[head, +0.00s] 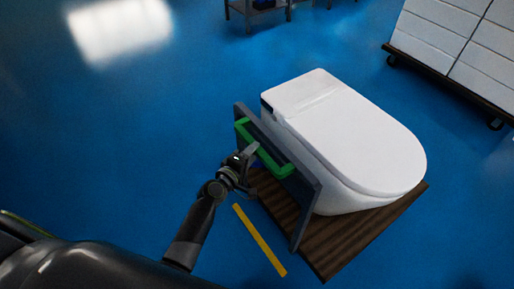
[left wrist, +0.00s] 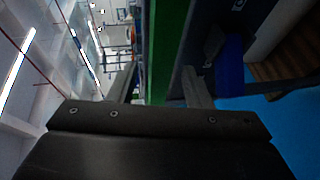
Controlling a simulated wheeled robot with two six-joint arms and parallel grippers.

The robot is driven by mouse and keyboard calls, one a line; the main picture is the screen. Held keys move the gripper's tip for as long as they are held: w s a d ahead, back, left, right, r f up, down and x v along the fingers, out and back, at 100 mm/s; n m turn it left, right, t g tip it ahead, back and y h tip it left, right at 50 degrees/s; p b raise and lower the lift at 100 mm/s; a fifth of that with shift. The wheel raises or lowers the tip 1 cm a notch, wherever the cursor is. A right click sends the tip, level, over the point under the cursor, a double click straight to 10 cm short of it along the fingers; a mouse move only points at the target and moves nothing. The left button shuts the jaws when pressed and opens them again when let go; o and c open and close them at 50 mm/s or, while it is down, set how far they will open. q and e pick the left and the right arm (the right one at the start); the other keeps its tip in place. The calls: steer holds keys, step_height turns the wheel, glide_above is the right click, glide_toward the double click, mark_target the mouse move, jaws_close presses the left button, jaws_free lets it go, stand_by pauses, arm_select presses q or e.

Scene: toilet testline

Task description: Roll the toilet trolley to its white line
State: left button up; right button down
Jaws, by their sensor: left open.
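The toilet trolley has a brown wooden deck (head: 335,245) carrying a white toilet (head: 350,140) with its lid shut. A grey upright panel (head: 305,215) stands at the trolley's near left side, with a green handle (head: 275,166) on it. My left gripper (head: 251,153) is at the handle. In the left wrist view the fingers of my left gripper (left wrist: 162,88) are apart, with the green handle (left wrist: 168,45) showing between them. Whether either finger touches the handle I cannot tell. No white line shows on the floor. My right gripper is out of view.
A yellow strip (head: 258,240) lies on the blue floor left of the deck. A wheeled rack of white boxes (head: 455,45) stands at the upper right, and a grey table (head: 262,8) at the top. The floor at the left is clear, with a bright reflection.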

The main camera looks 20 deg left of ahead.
arm_select(q)
steer(key=shift+x, duration=1.8)
steer(key=shift+c, duration=0.4)
jaws_close()
